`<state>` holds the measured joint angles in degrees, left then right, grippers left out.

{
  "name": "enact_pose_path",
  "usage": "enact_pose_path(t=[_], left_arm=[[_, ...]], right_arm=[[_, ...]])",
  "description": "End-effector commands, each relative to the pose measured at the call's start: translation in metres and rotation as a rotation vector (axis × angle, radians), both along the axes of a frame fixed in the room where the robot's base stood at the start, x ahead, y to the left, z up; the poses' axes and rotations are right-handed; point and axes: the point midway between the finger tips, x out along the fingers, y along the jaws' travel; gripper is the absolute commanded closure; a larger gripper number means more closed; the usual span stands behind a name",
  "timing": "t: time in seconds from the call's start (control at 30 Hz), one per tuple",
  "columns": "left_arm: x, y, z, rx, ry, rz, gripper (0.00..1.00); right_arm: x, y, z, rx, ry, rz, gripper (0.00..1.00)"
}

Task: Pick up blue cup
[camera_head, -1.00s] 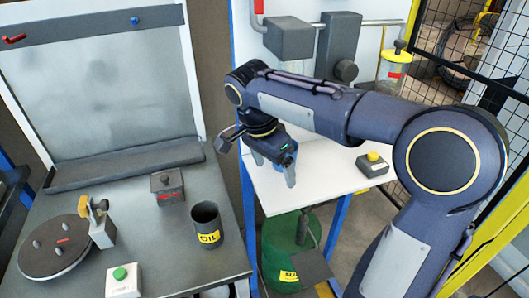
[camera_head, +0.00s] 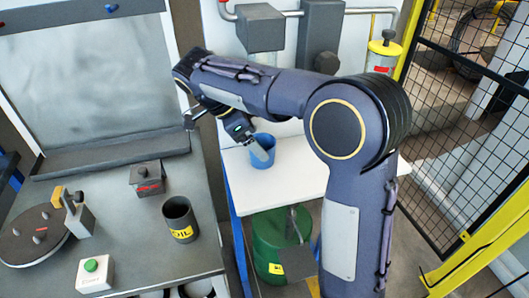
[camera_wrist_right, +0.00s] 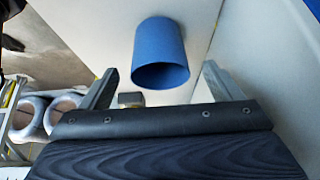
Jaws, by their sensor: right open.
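The blue cup (camera_head: 262,165) stands on the white table in the head view, with my right gripper (camera_head: 257,150) close to it and overlapping it in the picture. In the right wrist view the cup (camera_wrist_right: 160,48) lies ahead of my right gripper (camera_wrist_right: 161,84), roughly centred between its two spread fingers. The fingers are open and hold nothing. In the picture the cup's near end reaches in between the fingertips, but I cannot tell whether it is between them in depth. My left gripper is not in view.
The white table (camera_head: 302,179) has bare room right of the cup. A grey bench (camera_head: 135,232) on the left holds an oil can (camera_head: 180,219), a small box (camera_head: 147,180) and a green button (camera_head: 91,265). A green drum (camera_head: 279,235) stands under the table. A wire fence (camera_head: 452,130) is at right.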

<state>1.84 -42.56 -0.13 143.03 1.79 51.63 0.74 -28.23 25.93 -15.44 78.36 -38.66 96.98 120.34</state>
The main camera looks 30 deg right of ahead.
Motion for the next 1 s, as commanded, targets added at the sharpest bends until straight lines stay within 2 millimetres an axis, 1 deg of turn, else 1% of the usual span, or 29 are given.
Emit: enact_pose_path(t=[0.3, 0.37, 0.5, 0.67, 0.77, 1.0], left_arm=[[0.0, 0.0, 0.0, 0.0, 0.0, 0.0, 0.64], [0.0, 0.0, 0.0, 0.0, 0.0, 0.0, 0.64], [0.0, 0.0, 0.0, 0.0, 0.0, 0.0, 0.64], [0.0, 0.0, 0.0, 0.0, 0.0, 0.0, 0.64], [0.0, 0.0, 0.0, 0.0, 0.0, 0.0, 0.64], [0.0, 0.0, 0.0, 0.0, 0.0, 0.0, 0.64]], right_arm=[[-0.006, -0.022, -0.038, 0.0, 0.003, -0.001, 0.15], [-0.007, -0.025, -0.044, 0.0, 0.003, 0.001, 0.15], [-0.007, -0.028, -0.049, 0.001, -0.001, 0.001, 0.15], [-0.007, -0.028, -0.049, 0.001, -0.001, 0.001, 0.15], [-0.007, -0.028, -0.049, 0.001, -0.001, 0.001, 0.26], [-0.007, -0.027, -0.049, 0.001, -0.001, 0.001, 0.58]])
